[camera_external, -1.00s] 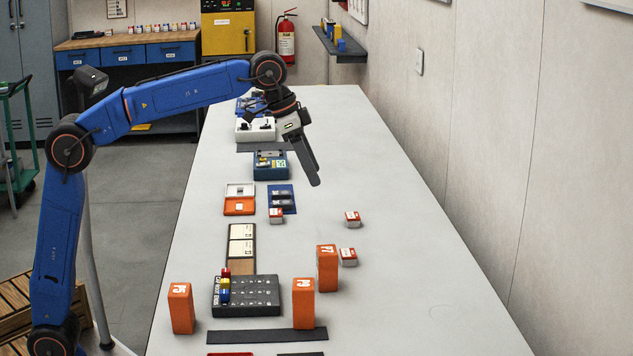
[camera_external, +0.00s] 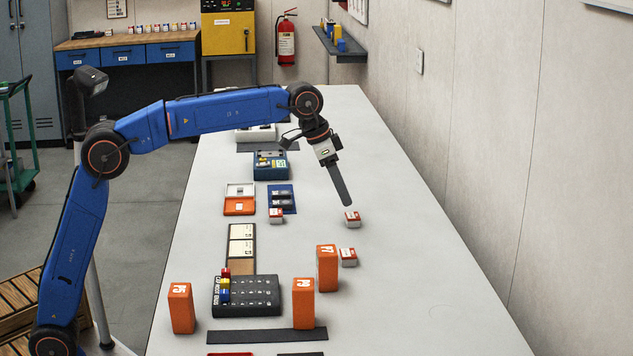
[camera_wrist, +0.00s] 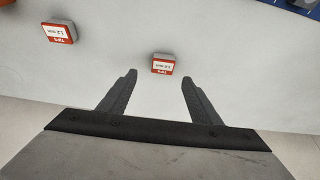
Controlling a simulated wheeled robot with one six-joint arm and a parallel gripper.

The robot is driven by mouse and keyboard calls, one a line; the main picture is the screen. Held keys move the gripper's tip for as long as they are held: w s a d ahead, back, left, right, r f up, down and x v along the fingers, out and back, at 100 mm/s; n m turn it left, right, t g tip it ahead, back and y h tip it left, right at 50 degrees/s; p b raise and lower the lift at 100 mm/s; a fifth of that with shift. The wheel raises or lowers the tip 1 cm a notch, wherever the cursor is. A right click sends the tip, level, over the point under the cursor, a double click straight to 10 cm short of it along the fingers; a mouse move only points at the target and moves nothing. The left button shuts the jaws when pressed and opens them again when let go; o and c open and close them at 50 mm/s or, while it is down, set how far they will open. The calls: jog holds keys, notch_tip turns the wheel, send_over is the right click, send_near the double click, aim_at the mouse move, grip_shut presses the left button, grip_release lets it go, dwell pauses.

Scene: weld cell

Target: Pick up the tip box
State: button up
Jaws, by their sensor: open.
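Several small red-and-white tip boxes stand on the grey bench. One tip box (camera_external: 352,219) sits just below and beyond my gripper's fingertips (camera_external: 348,203). In the wrist view a tip box (camera_wrist: 163,64) shows ahead of the gap between my two fingers (camera_wrist: 158,76), apart from both. Its size label is too blurred to read surely. Another tip box (camera_wrist: 59,32), marked 1.2 mm, lies to the left. In the external view other tip boxes stand nearer the camera (camera_external: 348,257) and farther left (camera_external: 276,215). My gripper is open and empty.
Orange blocks (camera_external: 327,268) and a black rack (camera_external: 247,296) stand nearer the camera. A blue tray (camera_external: 282,205), an orange-and-white tray (camera_external: 240,207) and a blue box (camera_external: 270,166) lie to the left. The right side of the bench (camera_external: 430,260) is clear up to the wall.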

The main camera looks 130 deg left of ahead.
aim_at(352, 215)
jog(key=shift+x, duration=1.15)
jog(key=shift+s+x, duration=0.15)
jog(key=shift+x, duration=1.15)
jog(key=shift+s+x, duration=0.15)
jog(key=shift+x, duration=1.15)
jog(key=c, duration=1.2)
